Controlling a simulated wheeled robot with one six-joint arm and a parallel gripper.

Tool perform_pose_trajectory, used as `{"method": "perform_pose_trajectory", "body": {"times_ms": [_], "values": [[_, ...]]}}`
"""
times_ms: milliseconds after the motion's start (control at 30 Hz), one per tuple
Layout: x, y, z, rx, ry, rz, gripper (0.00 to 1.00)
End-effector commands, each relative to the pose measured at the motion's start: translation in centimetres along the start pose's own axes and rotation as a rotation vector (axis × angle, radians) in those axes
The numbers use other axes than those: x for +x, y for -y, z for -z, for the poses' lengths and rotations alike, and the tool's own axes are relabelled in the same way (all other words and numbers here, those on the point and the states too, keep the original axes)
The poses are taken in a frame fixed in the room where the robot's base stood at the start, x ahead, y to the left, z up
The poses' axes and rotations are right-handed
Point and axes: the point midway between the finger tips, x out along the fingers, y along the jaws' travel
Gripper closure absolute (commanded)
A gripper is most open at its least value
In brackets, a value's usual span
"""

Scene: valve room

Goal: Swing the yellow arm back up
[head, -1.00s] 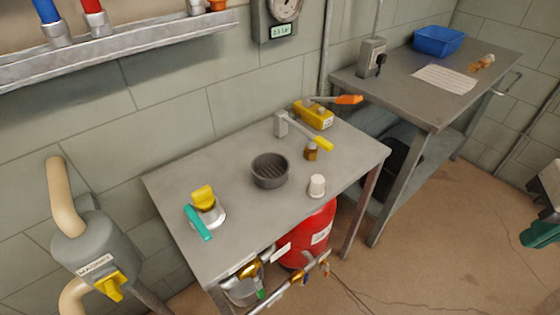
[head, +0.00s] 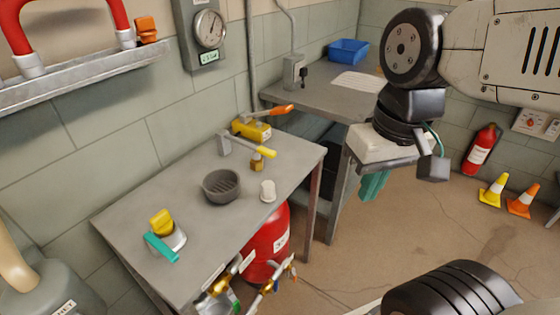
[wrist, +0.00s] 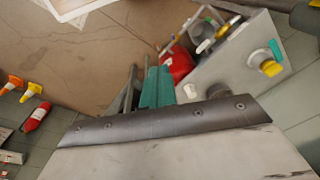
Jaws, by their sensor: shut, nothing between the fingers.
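The yellow arm (head: 265,152) is the yellow end of a grey lever on a bracket (head: 224,143) on the grey workbench (head: 180,195). It lies low, pointing right, with its tip by a small brass fitting (head: 257,163). My gripper (head: 374,186) has teal fingers and hangs in the air right of the bench, well apart from the lever. In the wrist view its fingers (wrist: 156,88) are together and empty.
On the bench stand a yellow block valve (head: 252,130) with an orange-tipped handle, a dark bowl (head: 221,187), a white cap (head: 268,191) and a teal-handled valve (head: 164,239). A red tank (head: 267,245) is below. A second table (head: 335,100) stands behind.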

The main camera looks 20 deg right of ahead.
Motion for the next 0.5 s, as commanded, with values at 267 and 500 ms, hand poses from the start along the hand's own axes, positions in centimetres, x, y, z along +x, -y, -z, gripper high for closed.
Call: {"method": "perform_pose_trajectory", "body": {"times_ms": [267,500], "values": [[4.1,5.9,4.3,0.35,0.253,0.395,1.0],[7.5,8.7,11.9,0.816,0.436,0.774,1.0]]}}
